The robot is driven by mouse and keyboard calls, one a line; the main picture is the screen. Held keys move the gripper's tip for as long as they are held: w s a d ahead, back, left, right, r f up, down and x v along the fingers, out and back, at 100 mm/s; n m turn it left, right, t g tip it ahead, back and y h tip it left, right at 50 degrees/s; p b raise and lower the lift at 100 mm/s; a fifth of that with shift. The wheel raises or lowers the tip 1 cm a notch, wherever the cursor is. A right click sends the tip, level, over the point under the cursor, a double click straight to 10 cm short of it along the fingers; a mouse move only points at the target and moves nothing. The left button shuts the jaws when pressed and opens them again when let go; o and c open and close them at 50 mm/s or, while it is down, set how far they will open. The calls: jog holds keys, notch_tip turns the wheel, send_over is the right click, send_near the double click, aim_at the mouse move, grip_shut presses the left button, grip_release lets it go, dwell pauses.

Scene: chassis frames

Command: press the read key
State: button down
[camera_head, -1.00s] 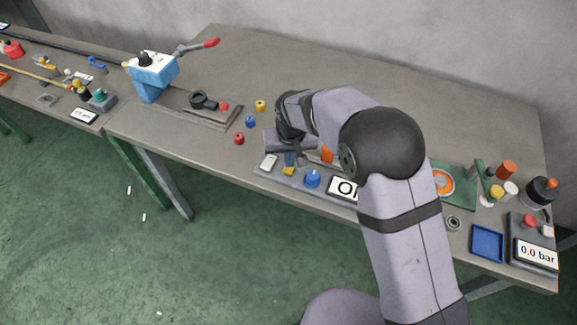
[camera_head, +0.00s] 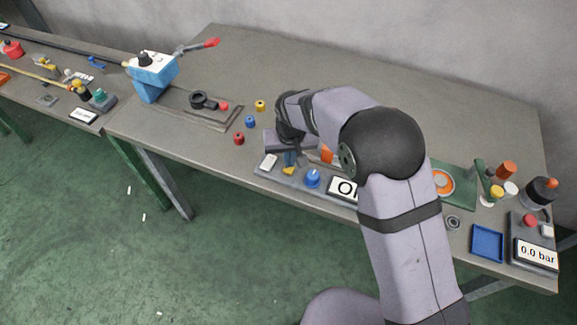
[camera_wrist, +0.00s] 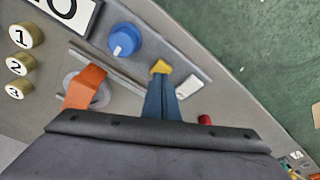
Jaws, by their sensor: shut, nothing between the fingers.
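My gripper (camera_head: 289,165) is shut and empty over the left part of a grey panel (camera_head: 262,172). In the wrist view its blue fingers (camera_wrist: 161,83) are together, with a yellow piece (camera_wrist: 160,67) at their tips; I cannot tell whether it belongs to the fingers or the panel. A plain white key (camera_head: 269,161) on the panel is just left of the fingertips; it also shows in the wrist view (camera_wrist: 193,86). Another whitish key (camera_head: 547,230) is on the gauge box reading "0.0 bar" at the far right. No readable label marks either as the read key.
A blue knob (camera_head: 312,178) and a partly hidden display (camera_head: 342,189) are right of the fingers. An orange part (camera_wrist: 85,88) stands close by. Small red (camera_head: 239,138), blue (camera_head: 251,121) and yellow (camera_head: 260,106) pieces lie behind the panel.

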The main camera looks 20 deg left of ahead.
jog(key=shift+f, duration=0.3)
jog(key=shift+f+b, duration=0.35)
jog(key=shift+b, duration=0.1)
jog(key=shift+f, duration=0.25)
jog(key=shift+r, duration=0.2)
jog(key=shift+r+p, duration=0.5)
jog(key=shift+r, duration=0.2)
jog(key=shift+r+p, duration=1.85)
jog(key=shift+r, duration=0.65)
